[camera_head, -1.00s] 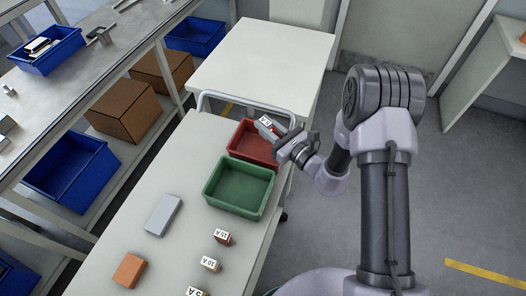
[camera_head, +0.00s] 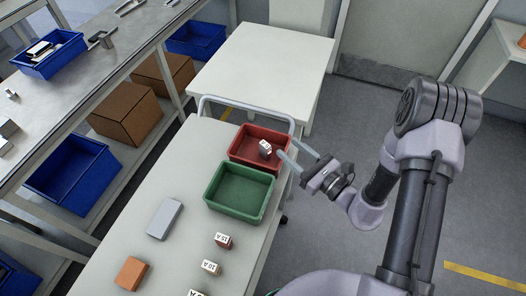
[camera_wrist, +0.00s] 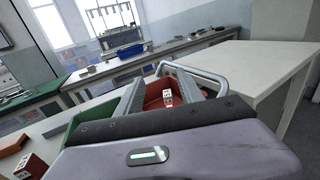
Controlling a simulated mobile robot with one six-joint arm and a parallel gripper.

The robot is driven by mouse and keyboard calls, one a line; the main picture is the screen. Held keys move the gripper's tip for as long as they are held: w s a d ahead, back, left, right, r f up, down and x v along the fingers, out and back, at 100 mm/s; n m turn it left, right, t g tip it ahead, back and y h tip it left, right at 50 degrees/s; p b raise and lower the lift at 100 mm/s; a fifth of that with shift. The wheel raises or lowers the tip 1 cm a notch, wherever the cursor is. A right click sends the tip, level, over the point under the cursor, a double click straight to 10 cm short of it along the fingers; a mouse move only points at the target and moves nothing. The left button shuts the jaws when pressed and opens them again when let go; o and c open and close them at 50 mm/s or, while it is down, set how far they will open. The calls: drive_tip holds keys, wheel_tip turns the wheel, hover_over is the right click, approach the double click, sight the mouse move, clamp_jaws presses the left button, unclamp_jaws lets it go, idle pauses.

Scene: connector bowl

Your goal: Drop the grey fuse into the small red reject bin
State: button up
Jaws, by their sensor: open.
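The grey fuse (camera_head: 265,148), with a white labelled face, shows within the outline of the small red reject bin (camera_head: 246,132), towards its right side. It also shows inside the red bin in the wrist view (camera_wrist: 167,96). I cannot tell whether it rests on the bin floor. My gripper (camera_head: 286,146) is open and empty at the right edge of the red bin, with its fingers apart from the fuse.
A green bin (camera_head: 238,192) stands directly in front of the red one. A grey block (camera_head: 164,218), an orange block (camera_head: 131,273) and several small labelled fuses (camera_head: 223,241) lie on the cart top. A white table (camera_head: 262,75) stands behind the cart.

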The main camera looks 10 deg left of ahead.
drive_tip(key=v, duration=0.6)
drive_tip(key=shift+d+p, duration=0.25)
drive_tip(key=shift+p, duration=0.05)
drive_tip(key=shift+s, duration=0.15)
drive_tip(key=s+a+r+n+g+h+b, duration=0.15)
drive_tip(key=s+a+r+n+g, duration=0.35)
drive_tip(key=s+r+n+g, duration=0.8)
drive_tip(key=s+d+r+n+t+h, duration=0.3)
drive_tip(key=d+r+n+t+h, duration=0.4)
drive_tip(key=d+h, duration=0.4)
drive_tip(key=shift+s+d+n+t+b, duration=0.3)
drive_tip(key=shift+d+t+b, duration=0.15)
drive_tip(key=shift+t, duration=0.25)
drive_tip(key=shift+a, duration=0.1)
